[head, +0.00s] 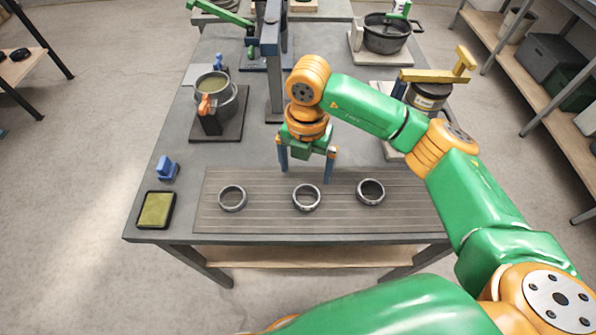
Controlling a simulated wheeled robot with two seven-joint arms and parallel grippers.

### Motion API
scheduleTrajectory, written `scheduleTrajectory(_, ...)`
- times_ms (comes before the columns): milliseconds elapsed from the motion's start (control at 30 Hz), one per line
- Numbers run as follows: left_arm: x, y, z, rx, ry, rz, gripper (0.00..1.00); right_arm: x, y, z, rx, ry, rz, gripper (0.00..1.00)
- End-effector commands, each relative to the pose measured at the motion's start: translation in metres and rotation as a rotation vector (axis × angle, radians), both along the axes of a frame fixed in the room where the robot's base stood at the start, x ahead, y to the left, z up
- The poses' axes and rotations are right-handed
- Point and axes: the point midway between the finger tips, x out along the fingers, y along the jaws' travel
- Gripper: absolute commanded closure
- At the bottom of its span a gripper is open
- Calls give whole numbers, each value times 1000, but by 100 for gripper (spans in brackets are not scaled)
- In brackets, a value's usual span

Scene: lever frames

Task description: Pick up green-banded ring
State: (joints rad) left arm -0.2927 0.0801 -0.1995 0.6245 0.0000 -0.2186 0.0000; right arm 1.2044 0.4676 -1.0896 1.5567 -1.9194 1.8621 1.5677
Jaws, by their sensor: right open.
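Three grey metal rings lie flat and apart on a slatted grey mat (265,220): a left ring (221,200), a middle ring (295,199) and a right ring (360,194). I cannot make out a green band on any of them, so I cannot tell which is the green-banded ring. My right gripper (306,171) points down with its two blue fingers spread wide and nothing between them. In the picture it is just behind the middle ring, over the mat's far edge, and touches no ring. My left gripper is out of view.
A grey post (272,75) stands right behind my right gripper. A pot (226,106) on a dark board is at left. A blue block (167,170) and an olive pad (156,210) sit left of the mat. Several other fixtures stand farther back.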

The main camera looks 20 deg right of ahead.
Motion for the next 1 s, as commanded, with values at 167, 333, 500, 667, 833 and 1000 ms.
scheduleTrajectory(167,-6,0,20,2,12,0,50,-5,1,-23,0,9,1,0)
scheduleTrajectory(333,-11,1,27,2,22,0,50,-6,3,-57,3,5,2,0)
scheduleTrajectory(500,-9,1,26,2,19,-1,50,-5,3,-65,6,1,4,0)
scheduleTrajectory(667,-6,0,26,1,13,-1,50,-5,3,-65,6,1,4,19)
scheduleTrajectory(833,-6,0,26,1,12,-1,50,-5,3,-64,6,1,4,65)
scheduleTrajectory(1000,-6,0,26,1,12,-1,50,-5,3,-64,6,0,4,91)
